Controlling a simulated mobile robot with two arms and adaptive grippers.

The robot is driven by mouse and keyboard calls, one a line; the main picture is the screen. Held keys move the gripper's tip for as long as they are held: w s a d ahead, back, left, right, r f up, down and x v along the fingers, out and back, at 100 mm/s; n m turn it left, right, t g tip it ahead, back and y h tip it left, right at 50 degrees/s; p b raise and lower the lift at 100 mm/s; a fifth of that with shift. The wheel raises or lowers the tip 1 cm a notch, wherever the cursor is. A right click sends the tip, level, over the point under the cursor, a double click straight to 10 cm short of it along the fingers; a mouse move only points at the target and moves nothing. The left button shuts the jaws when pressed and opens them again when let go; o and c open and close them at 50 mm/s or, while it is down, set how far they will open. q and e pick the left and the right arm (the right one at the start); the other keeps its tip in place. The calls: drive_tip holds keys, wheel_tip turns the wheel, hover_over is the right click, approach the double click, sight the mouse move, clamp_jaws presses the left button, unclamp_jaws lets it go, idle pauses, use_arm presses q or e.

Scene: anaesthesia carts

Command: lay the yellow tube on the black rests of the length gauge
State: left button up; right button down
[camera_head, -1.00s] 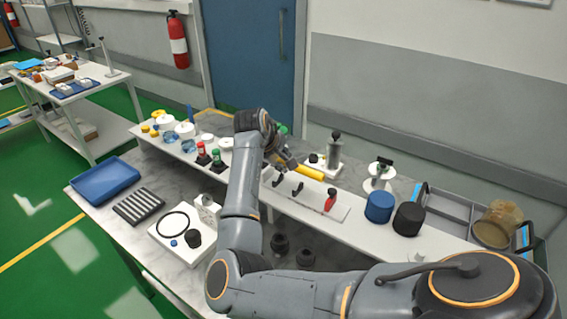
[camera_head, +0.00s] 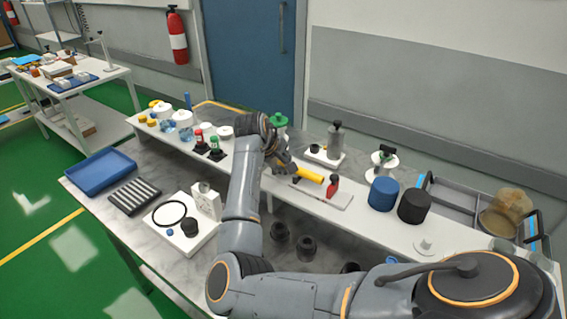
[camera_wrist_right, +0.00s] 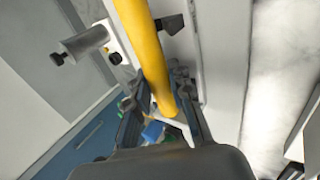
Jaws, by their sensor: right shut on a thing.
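The yellow tube (camera_head: 310,174) is in my right gripper (camera_head: 288,167), which is shut on it near one end. In the right wrist view the tube (camera_wrist_right: 145,45) runs between the fingers of the gripper (camera_wrist_right: 160,98). The length gauge is a white plate (camera_head: 338,200) on the raised shelf, with a red block (camera_head: 332,186) near its right end. The tube is over the gauge, its free end close to the red block. My gripper and the tube hide most of the black rests. I cannot tell whether the tube touches them. My left gripper is not in view.
A grey cylinder on a white base (camera_head: 335,140) stands behind the gauge. A blue jar (camera_head: 382,194) and a black jar (camera_head: 414,206) stand to its right. Red and green-topped items (camera_head: 215,148) stand left of my right arm. Dark round parts (camera_head: 306,246) sit below the shelf.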

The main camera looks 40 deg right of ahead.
drive_tip(key=c, duration=1.3)
unclamp_jaws()
drive_tip(key=shift+s+a+f, duration=0.1)
drive_tip(key=shift+f, duration=0.2)
drive_tip(key=shift+o, duration=1)
